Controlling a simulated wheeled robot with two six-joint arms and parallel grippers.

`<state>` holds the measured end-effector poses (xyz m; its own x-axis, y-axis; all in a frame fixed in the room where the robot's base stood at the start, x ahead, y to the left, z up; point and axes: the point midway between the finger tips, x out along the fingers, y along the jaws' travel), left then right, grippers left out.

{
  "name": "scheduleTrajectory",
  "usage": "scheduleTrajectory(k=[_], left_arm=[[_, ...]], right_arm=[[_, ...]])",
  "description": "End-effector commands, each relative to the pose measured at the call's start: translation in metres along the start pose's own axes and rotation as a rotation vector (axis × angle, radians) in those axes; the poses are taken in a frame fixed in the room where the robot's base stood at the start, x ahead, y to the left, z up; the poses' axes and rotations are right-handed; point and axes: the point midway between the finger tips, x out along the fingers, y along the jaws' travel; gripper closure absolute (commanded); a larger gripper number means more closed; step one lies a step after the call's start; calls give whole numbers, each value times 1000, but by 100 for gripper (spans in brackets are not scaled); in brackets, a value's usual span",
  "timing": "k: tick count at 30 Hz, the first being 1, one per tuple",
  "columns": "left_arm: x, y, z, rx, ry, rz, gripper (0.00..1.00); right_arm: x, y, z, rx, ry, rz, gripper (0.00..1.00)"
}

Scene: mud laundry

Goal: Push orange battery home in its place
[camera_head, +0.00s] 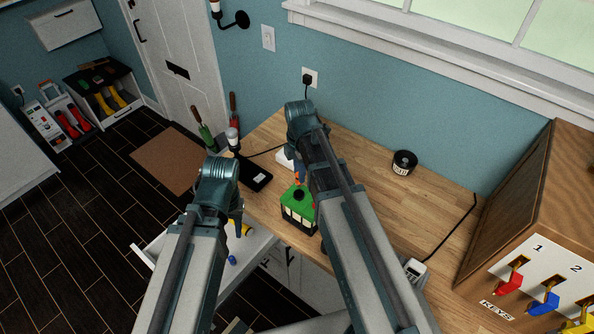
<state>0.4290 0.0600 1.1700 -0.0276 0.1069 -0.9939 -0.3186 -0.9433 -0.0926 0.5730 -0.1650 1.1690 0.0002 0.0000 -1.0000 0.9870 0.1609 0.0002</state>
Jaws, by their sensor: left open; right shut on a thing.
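A small orange piece, apparently the orange battery (297,181), shows at the box's far edge. My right gripper (299,175) is shut on it from above. The arm and fingers hide most of the battery, so I cannot tell how deep it sits. My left gripper (238,229) is open and empty, over the counter's front edge by the open drawer, left of the box.
The open white drawer (150,255) holds a yellow item (244,228) and a blue one (232,260). A key cabinet (545,250) is at right.

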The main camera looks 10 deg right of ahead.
Motion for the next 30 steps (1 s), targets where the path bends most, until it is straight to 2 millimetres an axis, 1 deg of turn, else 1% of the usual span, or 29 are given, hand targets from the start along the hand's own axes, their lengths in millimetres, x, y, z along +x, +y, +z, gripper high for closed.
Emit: scheduleTrajectory(k=[8,21,25,30], left_arm=[[12,1,-1,-1,1,0,55],[47,4,-3,-4,2,0,55],[50,5,-4,-5,2,0,55],[50,5,-4,-5,2,0,55]], right_arm=[[12,0,0,-1,0,0,100],[47,0,0,-1,0,0,100],[51,0,0,-1,0,0,100],[50,0,0,-1,0,0,100]])
